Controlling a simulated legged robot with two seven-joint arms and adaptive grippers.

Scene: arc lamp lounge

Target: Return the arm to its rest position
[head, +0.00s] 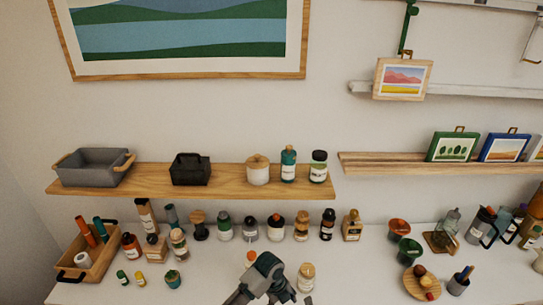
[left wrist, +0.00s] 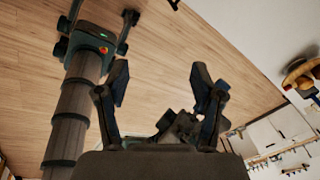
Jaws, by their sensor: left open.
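My left gripper (left wrist: 160,84) shows in the left wrist view with its two dark fingers spread wide apart. No object is seen held between them, and wooden floor (left wrist: 165,45) lies beyond. In the head view a dark grey and teal part of my arm (head: 264,275) rises at the bottom centre, over the front of the white counter. I cannot tell which part of the arm it is, and no fingertips show there. My right gripper is in neither view.
Several bottles and jars stand along the white counter (head: 205,278). A wooden caddy (head: 98,268) is at its left and a round board (head: 422,283) at its right. A wooden wall shelf (head: 228,177) holds a grey bin (head: 92,167). A second shelf (head: 385,163) carries small pictures.

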